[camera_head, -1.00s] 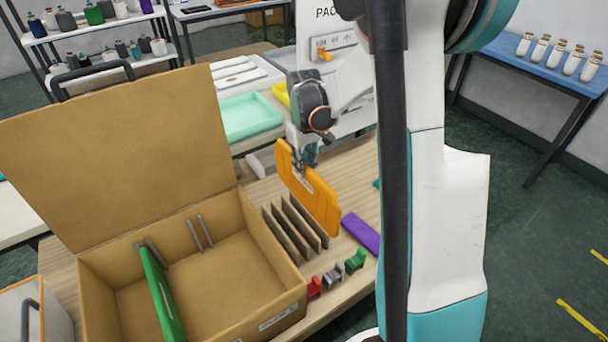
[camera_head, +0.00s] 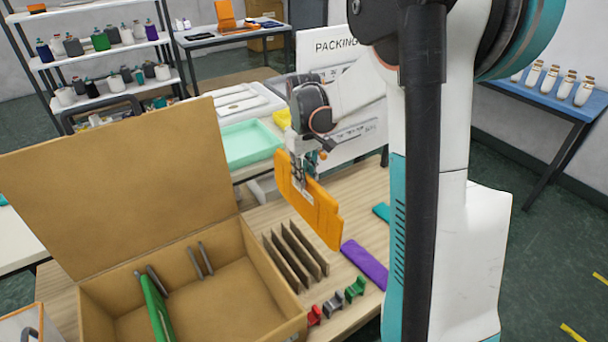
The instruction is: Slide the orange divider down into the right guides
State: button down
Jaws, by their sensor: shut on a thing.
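My gripper (camera_head: 301,180) is shut on the top edge of the orange divider (camera_head: 318,212). The divider hangs upright and slightly tilted in the picture, above the table and to the right of the open cardboard box (camera_head: 240,272). Inside the box, the right guides (camera_head: 200,260) are a pair of grey strips on the back wall, with nothing between them. The left guides (camera_head: 150,274) are partly hidden by a green divider (camera_head: 157,308) standing in them. The front guides are not visible.
Brown slats (camera_head: 295,252) stand beside the box's right wall, under and left of the orange divider. A purple piece (camera_head: 365,264) and a teal piece (camera_head: 382,212) lie on the table (camera_head: 345,195). Red, grey and green clips (camera_head: 333,304) lie near its front edge. The box's raised lid (camera_head: 120,185) stands behind.

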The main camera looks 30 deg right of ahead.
jog(key=shift+r+p, duration=3.2)
jog(key=shift+r, duration=1.7)
